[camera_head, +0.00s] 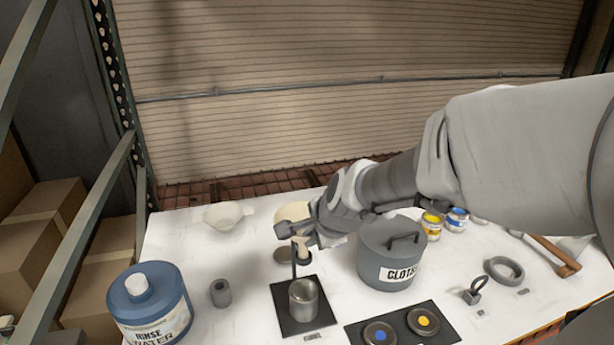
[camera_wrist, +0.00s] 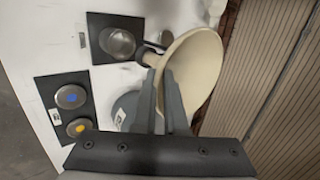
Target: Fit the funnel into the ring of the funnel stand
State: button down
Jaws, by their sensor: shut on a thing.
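My gripper (camera_wrist: 161,78) is shut on the cream funnel (camera_wrist: 197,66), with its two fingers against the funnel's side. In the head view the funnel (camera_head: 292,211) is partly hidden behind my gripper (camera_head: 300,232). The funnel stand has a black base (camera_head: 284,316), a thin upright post (camera_head: 293,264) and a dark ring (camera_head: 305,258).
A metal cup (camera_head: 303,300) stands on the stand's base. A grey lidded cloth pot (camera_head: 388,252) is close on the right. A blue rinse water jug (camera_head: 150,305) and a small grey cylinder (camera_head: 221,293) are left.

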jog(key=shift+f+b, duration=1.9)
jog(key=shift+f, duration=0.25)
jog(key=c, duration=0.9)
grip_release()
jog(key=shift+r, duration=0.1)
jog(key=p+v, duration=0.3)
jog(key=v, duration=1.4)
jog(key=s+d+f+n+g+h, duration=0.1)
jog(key=s+d+f+n, duration=0.3)
jog(key=s+d+n, duration=0.4)
jog(key=shift+s+d+n+h, duration=0.4)
jog(key=shift+s+n+h, duration=0.5)
jog(key=shift+s+n, duration=1.6)
jog(key=shift+w+n, duration=0.7)
jog(key=shift+w, duration=0.05)
